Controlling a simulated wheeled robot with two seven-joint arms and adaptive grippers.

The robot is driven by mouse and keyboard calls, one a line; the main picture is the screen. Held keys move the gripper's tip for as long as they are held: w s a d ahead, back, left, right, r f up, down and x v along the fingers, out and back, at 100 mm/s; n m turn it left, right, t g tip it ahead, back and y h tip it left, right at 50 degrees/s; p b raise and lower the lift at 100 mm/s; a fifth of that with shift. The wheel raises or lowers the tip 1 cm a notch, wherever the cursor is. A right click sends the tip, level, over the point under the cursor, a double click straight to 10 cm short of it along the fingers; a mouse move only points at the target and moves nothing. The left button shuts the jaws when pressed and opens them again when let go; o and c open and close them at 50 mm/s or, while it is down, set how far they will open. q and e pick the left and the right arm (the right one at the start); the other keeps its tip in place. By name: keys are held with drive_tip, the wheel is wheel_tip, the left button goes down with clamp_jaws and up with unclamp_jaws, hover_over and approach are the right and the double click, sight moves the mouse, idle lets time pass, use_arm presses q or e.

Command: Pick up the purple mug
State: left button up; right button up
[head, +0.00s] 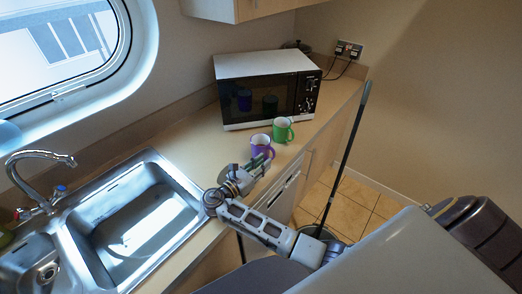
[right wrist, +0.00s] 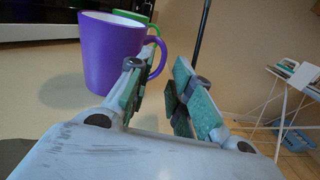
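The purple mug (head: 260,145) stands upright on the wooden counter, in front of the microwave. In the right wrist view the mug (right wrist: 108,52) is at the upper left, white inside, its handle pointing right. My right gripper (head: 262,161) is close to the mug on its near side. In the right wrist view the gripper's green-padded fingers (right wrist: 164,72) are apart with nothing between them. The left finger's tip overlaps the handle in the picture; I cannot tell whether they touch. My left gripper is not in view.
A green mug (head: 283,130) stands just behind and right of the purple mug. A microwave (head: 266,88) is at the back. A steel sink (head: 135,222) is to the left. The counter's front edge runs close by the arm. A dark pole (head: 345,150) stands to the right.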

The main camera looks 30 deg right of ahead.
sight(273, 155)
drive_tip(key=shift+b+x, duration=1.1)
drive_tip(key=shift+x, duration=0.4)
drive_tip(key=shift+b+x, duration=0.55)
drive_tip(key=shift+x, duration=0.5)
drive_tip(key=shift+s+d+r, duration=0.1)
clamp_jaws()
